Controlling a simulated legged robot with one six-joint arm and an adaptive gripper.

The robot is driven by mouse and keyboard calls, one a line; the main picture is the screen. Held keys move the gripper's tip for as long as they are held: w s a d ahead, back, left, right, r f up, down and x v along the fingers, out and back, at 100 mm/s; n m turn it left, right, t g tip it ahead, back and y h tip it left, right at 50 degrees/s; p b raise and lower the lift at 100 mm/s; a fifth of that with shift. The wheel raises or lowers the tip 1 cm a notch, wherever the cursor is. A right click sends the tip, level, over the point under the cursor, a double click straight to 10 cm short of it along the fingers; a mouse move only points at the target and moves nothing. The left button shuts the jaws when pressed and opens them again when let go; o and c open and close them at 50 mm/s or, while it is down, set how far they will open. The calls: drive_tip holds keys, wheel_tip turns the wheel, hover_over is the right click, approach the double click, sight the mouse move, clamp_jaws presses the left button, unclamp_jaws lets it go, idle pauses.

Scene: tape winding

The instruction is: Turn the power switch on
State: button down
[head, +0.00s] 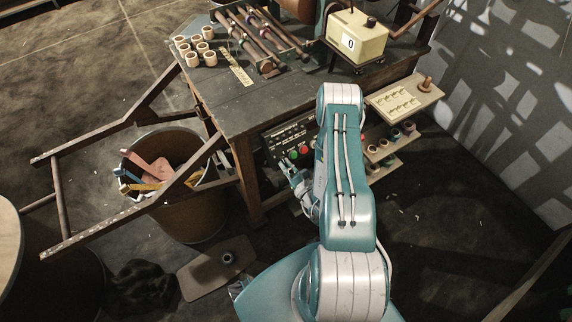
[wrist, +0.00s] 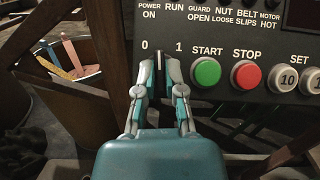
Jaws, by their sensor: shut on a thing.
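The dark control panel (head: 287,137) is on the front of the workbench, and it fills the upper right of the wrist view (wrist: 222,42). Its left end carries the words POWER ON above a 0 and a 1. The power switch (wrist: 159,61) is mostly hidden between my fingertips; only a pale sliver shows, so I cannot tell which way it points. My gripper (wrist: 160,76) is at the panel, its fingers shut on the switch, just below and between the 0 and 1. In the head view my gripper (head: 287,170) is small beside the panel.
A green START button (wrist: 206,72) and a red STOP button (wrist: 246,76) sit close to the right of my fingers. A bin of scraps (head: 178,205) stands left of the bench. A wooden bench leg (wrist: 110,45) is left of the panel. Shelves with spools (head: 385,145) are at right.

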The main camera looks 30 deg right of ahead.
drive_tip(key=shift+f+m, duration=0.15)
drive_tip(key=shift+m, duration=0.15)
drive_tip(key=c, duration=0.7)
unclamp_jaws()
drive_tip(key=shift+c, duration=0.2)
drive_tip(key=s+f, duration=0.1)
drive_tip(key=s, duration=1.1)
drive_tip(key=shift+d, duration=0.45)
